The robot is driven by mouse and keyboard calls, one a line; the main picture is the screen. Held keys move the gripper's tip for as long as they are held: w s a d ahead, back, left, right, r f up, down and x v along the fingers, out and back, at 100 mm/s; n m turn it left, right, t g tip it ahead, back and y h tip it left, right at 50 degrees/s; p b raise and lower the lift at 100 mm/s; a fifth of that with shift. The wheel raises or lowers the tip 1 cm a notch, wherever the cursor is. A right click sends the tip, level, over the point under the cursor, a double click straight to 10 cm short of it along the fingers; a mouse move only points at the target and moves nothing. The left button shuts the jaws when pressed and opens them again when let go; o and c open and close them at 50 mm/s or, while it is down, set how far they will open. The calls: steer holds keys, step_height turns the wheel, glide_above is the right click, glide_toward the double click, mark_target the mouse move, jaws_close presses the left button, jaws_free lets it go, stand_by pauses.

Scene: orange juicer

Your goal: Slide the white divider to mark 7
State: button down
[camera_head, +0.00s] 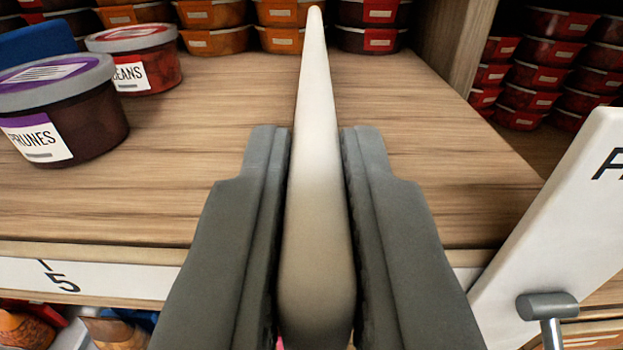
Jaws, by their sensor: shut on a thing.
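The white divider (318,170) stands on edge in the middle of the view and runs back over the wooden shelf. My gripper (316,145) is shut on it, with one grey finger against each side. The number strip (115,279) runs along the shelf's front edge. Mark 5 (62,282) shows on it at the left, with a tick above it. My fingers hide the strip at the divider, and mark 7 cannot be seen.
A prunes tub (50,110) and a beans tub (140,60) stand at the left. Stacked orange tubs (215,25) line the back. A white panel (565,220) with a grey handle (547,305) stands at the right. The shelf (430,150) beside the divider is bare.

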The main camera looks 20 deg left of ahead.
steer(key=d, duration=0.2)
steer(key=shift+w+d, duration=0.3)
steer(key=shift+w, duration=0.05)
steer(key=c, duration=1.4)
jaws_free()
steer(key=shift+d, duration=0.2)
steer(key=shift+c, duration=0.2)
steer(key=v, duration=1.7)
steer(key=shift+s, duration=0.2)
steer(key=shift+r, duration=0.15)
